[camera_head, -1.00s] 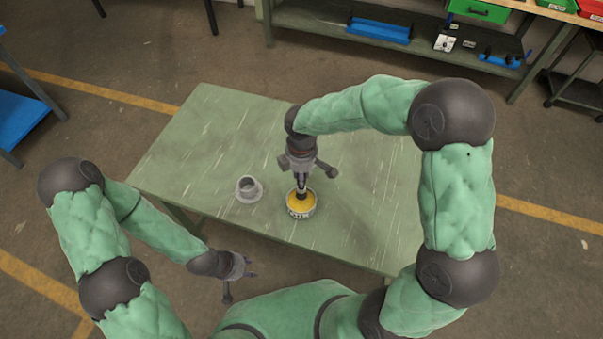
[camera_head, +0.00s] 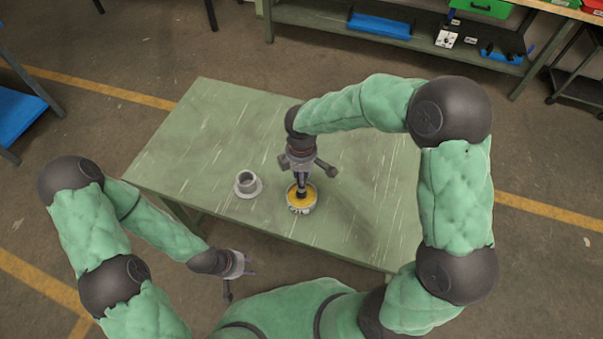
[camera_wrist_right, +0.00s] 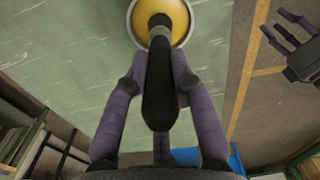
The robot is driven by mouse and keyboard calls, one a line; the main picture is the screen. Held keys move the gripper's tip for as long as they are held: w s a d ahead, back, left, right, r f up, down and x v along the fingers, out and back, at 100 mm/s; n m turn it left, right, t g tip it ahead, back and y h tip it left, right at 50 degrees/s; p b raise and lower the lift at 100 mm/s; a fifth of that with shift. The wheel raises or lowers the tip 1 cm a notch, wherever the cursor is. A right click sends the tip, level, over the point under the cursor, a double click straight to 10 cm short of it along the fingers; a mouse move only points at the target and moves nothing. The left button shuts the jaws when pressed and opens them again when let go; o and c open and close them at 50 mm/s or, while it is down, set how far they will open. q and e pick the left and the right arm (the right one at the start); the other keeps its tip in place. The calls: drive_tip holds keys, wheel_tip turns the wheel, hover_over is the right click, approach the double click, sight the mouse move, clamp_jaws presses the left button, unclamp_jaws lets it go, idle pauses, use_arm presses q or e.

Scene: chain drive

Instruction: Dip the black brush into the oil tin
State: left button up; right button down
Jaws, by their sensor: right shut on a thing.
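The oil tin (camera_head: 298,208) stands on the green table, a round tin with yellow oil inside; it also shows at the top of the right wrist view (camera_wrist_right: 184,14). My right gripper (camera_head: 301,182) points down over the tin. In the right wrist view my right gripper (camera_wrist_right: 160,85) is shut on the black brush (camera_wrist_right: 160,100). The brush's far end lies over or in the yellow oil; its depth there I cannot tell. My left gripper (camera_head: 248,264) is off the table's front edge, empty, its fingers apart. It also shows in the right wrist view (camera_wrist_right: 284,30).
The rest of the green table (camera_head: 200,125) is clear. A shelf bench (camera_head: 300,22) with blue trays and bins stands behind, apart from the table.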

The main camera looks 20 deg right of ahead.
drive_tip(key=shift+f+b, duration=0.4)
drive_tip(key=shift+f, duration=0.2)
idle(0.6)
idle(1.0)
drive_tip(key=shift+r+p, duration=3)
drive_tip(key=shift+r, duration=0.55)
drive_tip(key=shift+f, duration=0.1)
